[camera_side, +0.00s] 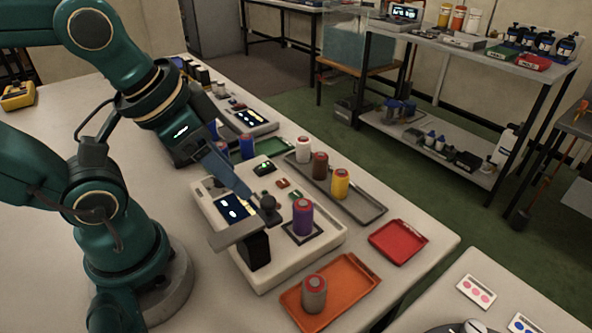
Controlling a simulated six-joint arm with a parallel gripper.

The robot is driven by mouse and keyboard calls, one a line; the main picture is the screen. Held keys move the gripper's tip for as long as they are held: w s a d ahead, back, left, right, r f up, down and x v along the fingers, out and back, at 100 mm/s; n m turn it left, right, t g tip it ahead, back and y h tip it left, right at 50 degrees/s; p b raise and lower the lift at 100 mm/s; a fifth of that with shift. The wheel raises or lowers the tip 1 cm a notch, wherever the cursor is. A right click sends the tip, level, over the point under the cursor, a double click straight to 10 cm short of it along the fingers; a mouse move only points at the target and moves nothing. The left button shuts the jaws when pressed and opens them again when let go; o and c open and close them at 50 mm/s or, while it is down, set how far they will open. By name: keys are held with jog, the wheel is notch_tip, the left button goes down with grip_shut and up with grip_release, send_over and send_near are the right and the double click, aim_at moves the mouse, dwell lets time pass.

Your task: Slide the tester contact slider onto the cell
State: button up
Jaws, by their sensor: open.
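The tester is a white box (325,248) on the table with a small lit screen. A purple cell with a reddish top (303,219) stands upright in a dark square seat at its right. A dark round knob (267,203), which looks like part of the contact slider, sits just left of the cell, apart from it. My gripper (255,204) reaches down from the upper left, with its tip at the knob. It is open; whether a finger touches the knob I cannot tell. A grey bar and black block (258,251) stand in front and hide part of the tester.
A grey tray (372,215) behind holds white, brown and yellow cells. A red tray (398,240) is empty. An orange tray (345,275) holds a grey cell (314,294). Blue cells (247,146) and another device (250,118) stand farther back.

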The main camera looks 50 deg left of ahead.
aim_at(268, 200)
jog(key=w+d+r+m+g, duration=0.1)
jog(key=m, duration=0.1)
jog(key=w+r+m+g, duration=0.1)
jog(key=m+g, duration=0.1)
jog(key=m, duration=0.1)
jog(key=w+d+r+m+g, duration=0.1)
jog(key=m, duration=0.1)
jog(key=shift+d+r+m, duration=0.15)
jog(key=shift+d+m, duration=0.15)
jog(key=shift+d, duration=0.05)
jog(key=shift+w+d+g, duration=0.2)
jog(key=shift+g, duration=0.2)
jog(key=shift+w+d+f, duration=0.15)
jog(key=shift+d+f, duration=0.05)
jog(key=shift+f, duration=2.85)
grip_shut()
